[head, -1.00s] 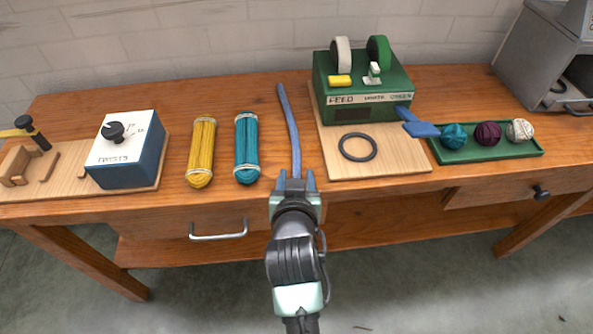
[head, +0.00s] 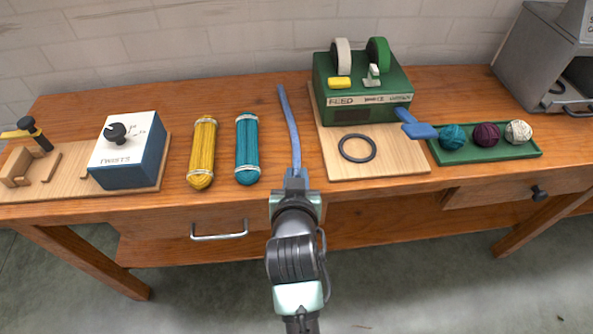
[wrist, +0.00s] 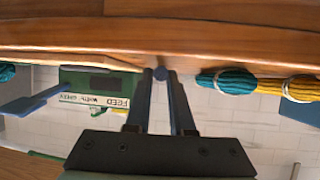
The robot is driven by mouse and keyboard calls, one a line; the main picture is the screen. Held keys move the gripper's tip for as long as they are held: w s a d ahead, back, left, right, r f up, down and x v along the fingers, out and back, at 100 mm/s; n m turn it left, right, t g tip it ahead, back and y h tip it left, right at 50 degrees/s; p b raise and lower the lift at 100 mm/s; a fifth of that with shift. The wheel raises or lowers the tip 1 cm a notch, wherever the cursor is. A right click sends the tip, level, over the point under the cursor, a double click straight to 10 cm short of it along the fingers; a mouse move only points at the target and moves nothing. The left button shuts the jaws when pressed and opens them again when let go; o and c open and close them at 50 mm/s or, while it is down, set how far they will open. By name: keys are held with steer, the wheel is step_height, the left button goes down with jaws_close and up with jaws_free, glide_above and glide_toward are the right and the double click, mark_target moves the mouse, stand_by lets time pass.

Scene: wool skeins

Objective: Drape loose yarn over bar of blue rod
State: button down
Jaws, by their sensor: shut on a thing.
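A long, slightly curved blue strand (head: 289,116), which looks like the loose yarn, lies on the table and runs from near the back to the front edge. My gripper (head: 296,174) is shut on its near end. In the wrist view my gripper (wrist: 161,76) has its two fingers close together on the round dark blue end (wrist: 160,73). A blue rod with a flat paddle-like end (head: 416,126) sticks out of the right front of the green machine (head: 360,87); it also shows in the wrist view (wrist: 30,102). Nothing hangs over it.
A yellow skein (head: 203,152) and a teal skein (head: 247,149) lie left of the strand. A black ring (head: 357,148) lies on the machine's board. A green tray (head: 480,154) holds yarn balls at right. A white-and-blue dial box (head: 128,150) stands at left.

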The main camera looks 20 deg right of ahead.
step_height(320, 180, up, 11)
steer(key=p, duration=0.9)
steer(key=shift+p, duration=0.35)
steer(key=shift+r, duration=0.1)
steer(key=w+a+r+p, duration=0.5)
steer(key=w+a+r, duration=0.1)
steer(key=a+r, duration=0.1)
steer(key=w+a+r+p, duration=0.4)
steer(key=w+a+r, duration=0.2)
steer(key=r, duration=0.4)
steer(key=shift+a+p, duration=0.4)
steer(key=shift+a, duration=0.15)
steer(key=shift+r, duration=0.15)
step_height(320, 180, up, 27)
steer(key=a+p, duration=0.3)
steer(key=p, duration=1.6)
steer(key=shift+w+p, duration=0.4)
